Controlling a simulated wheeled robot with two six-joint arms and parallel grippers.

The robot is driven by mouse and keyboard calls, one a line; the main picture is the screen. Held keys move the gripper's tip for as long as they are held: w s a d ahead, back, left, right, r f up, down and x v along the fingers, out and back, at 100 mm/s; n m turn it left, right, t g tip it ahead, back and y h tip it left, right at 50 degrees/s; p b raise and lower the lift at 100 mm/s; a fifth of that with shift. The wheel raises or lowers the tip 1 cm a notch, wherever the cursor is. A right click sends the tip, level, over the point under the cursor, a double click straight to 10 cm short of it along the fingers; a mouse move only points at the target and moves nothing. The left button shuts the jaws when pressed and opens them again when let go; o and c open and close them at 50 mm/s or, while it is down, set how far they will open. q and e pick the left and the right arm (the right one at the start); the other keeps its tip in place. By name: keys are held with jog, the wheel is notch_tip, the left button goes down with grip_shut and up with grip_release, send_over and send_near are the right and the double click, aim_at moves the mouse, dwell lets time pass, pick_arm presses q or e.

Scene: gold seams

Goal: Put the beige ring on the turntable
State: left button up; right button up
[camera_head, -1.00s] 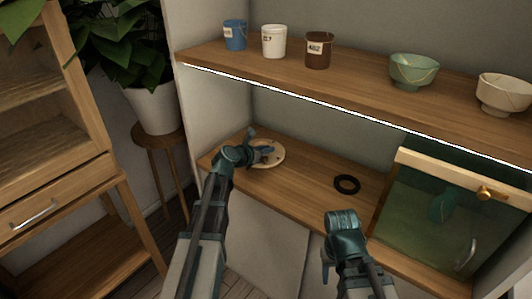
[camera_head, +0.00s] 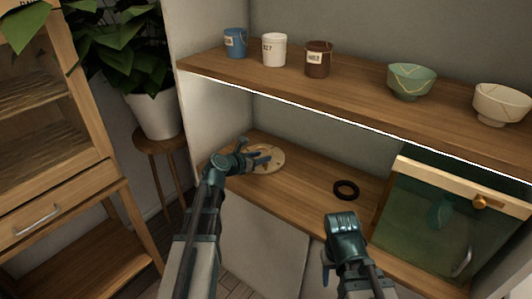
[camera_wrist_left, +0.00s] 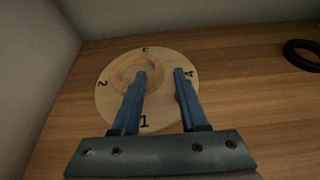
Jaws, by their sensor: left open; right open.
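The turntable (camera_head: 279,164) is a pale round disc on the lower shelf, at its left end. In the left wrist view the disc (camera_wrist_left: 161,112) carries dark numerals near its edge. The beige ring (camera_wrist_left: 116,76) lies on the disc, off-centre between the 2 and the 3. My left gripper (camera_wrist_left: 160,72) is open, its fingers apart over the disc; the left fingertip overlaps the ring in this view, and I cannot tell whether it touches. In the head view my left gripper (camera_head: 263,157) partly hides the disc. My right gripper (camera_head: 328,264) is empty in front of the shelf.
A black ring (camera_head: 346,190) lies on the lower shelf, right of the turntable. A greenish glass-fronted cabinet (camera_head: 415,215) stands at the right. Cups and bowls stand on the upper shelf (camera_head: 350,92). The board between turntable and black ring is clear.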

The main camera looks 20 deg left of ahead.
pick_arm(q)
jog(key=p+v, duration=0.2)
jog(key=v, duration=0.5)
jog(key=shift+s+a+r, duration=0.1)
jog(key=shift+s+r, duration=0.05)
jog(key=shift+s, duration=0.15)
